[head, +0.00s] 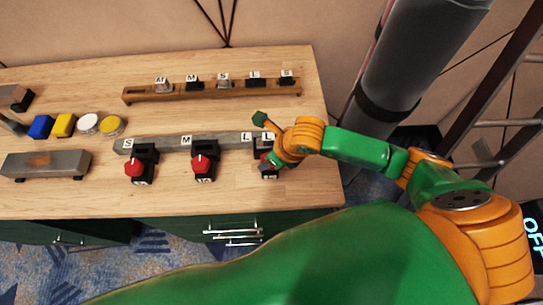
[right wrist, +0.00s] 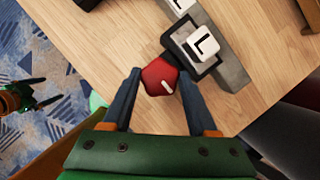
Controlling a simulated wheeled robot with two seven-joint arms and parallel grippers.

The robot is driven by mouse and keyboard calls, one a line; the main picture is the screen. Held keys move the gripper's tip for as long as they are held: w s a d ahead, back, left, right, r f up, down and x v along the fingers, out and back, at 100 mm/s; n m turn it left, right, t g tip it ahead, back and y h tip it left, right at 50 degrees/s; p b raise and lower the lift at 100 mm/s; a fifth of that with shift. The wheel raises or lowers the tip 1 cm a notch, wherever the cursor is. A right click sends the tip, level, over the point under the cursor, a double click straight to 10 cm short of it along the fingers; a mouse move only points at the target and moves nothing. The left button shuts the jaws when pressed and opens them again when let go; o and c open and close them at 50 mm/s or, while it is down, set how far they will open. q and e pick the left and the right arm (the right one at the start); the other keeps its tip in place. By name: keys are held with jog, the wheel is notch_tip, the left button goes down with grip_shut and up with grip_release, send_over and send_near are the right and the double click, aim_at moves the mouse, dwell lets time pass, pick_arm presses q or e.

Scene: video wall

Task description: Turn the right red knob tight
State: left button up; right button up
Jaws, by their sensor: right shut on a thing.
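The right red knob (right wrist: 160,77) sits on a black bracket beside an L label, with a white mark on its face. My right gripper (right wrist: 160,92) is shut on it, one dark finger on each side. In the head view my right gripper (head: 268,162) is at the right end of the front rail and hides most of this knob. Two other red knobs, the left one (head: 135,169) and the middle one (head: 203,165), stand on the same rail by S and M labels. My left gripper (right wrist: 50,90) shows open and empty at the left of the right wrist view.
The grey front rail (head: 165,142) lies on the wooden table (head: 180,112). A brown rail (head: 215,90) with labelled parts is behind it. Blue and yellow blocks (head: 64,125), round buttons (head: 88,123) and a grey bar (head: 48,163) are at left. A dark cylinder (head: 415,50) stands right.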

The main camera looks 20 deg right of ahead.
jog(key=shift+m+h, duration=0.4)
jog(key=shift+m, duration=0.6)
jog(key=o, duration=1.4)
jog(key=v, duration=0.7)
jog(key=shift+s+b, duration=0.15)
jog(key=shift+b, duration=0.25)
